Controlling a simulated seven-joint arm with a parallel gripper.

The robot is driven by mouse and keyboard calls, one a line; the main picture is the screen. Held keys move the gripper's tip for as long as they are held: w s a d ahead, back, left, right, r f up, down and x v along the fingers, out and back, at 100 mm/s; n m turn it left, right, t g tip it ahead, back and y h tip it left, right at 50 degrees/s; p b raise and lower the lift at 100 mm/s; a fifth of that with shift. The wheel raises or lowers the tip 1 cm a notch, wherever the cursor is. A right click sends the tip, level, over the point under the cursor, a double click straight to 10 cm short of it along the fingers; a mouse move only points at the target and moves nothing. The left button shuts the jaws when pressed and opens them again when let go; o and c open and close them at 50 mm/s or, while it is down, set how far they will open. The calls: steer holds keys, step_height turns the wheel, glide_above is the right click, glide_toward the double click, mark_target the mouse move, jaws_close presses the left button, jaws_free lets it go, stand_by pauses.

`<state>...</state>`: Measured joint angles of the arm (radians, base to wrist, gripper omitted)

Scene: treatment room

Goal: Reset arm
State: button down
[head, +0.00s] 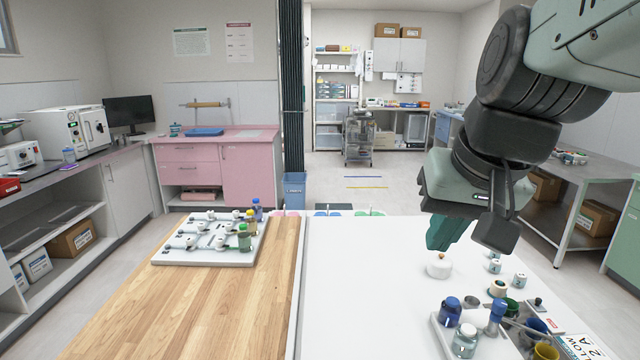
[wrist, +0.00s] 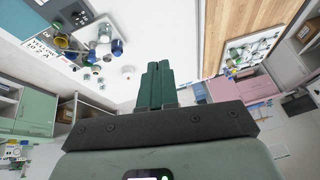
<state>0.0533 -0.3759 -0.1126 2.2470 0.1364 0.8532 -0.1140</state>
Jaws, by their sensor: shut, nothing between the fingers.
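My arm reaches in from the upper right of the head view. My gripper (head: 447,233) has green fingers and hangs over the right part of the white tabletop (head: 350,290). In the wrist view my gripper (wrist: 158,82) shows its fingers side by side, shut and empty. A small white lidded pot (head: 439,265) stands on the tabletop just below the fingers in the head view. The pot also shows in the wrist view (wrist: 127,71), apart from the fingers. My arm hides part of the table's right side.
A tray (head: 440,335) with several jars, including a blue one (head: 451,309), stands at the front right. Small white jars (head: 519,281) stand near it. A white rack (head: 205,257) with bottles lies on the wooden board (head: 190,310) at left. The middle of the white tabletop is clear.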

steer(key=s+a+f+n, duration=0.1)
steer(key=s+a, duration=0.2)
steer(key=s, duration=0.7)
steer(key=shift+s+a+f+n+t+h, duration=0.15)
steer(key=shift+a+f+n+t+h, duration=0.15)
steer(key=shift+a+n+h, duration=0.1)
steer(key=shift+d, duration=0.1)
